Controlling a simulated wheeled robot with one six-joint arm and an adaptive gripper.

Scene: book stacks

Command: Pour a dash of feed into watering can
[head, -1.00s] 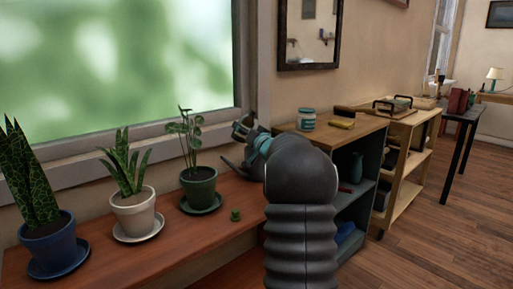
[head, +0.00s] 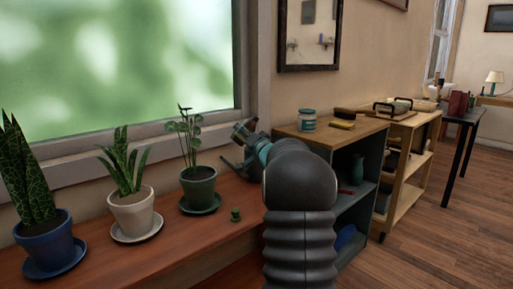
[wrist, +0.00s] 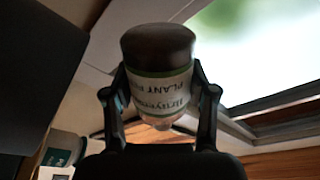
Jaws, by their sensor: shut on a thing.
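My gripper (wrist: 160,108) is shut on a clear bottle (wrist: 160,88) with a white, green-edged label reading "PLANT". The bottle's wide dark end is at the top of the wrist view, and its clear narrower end is low between the fingers. In the head view my gripper (head: 241,133) is above the far right of the wooden bench, and the bottle is hard to make out there. A dark grey shape (head: 231,167) below it looks like part of the watering can, mostly hidden by my arm.
Potted plants in blue (head: 50,249), white (head: 132,213) and green (head: 198,188) pots stand along the bench (head: 165,255). The window is behind the bench.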

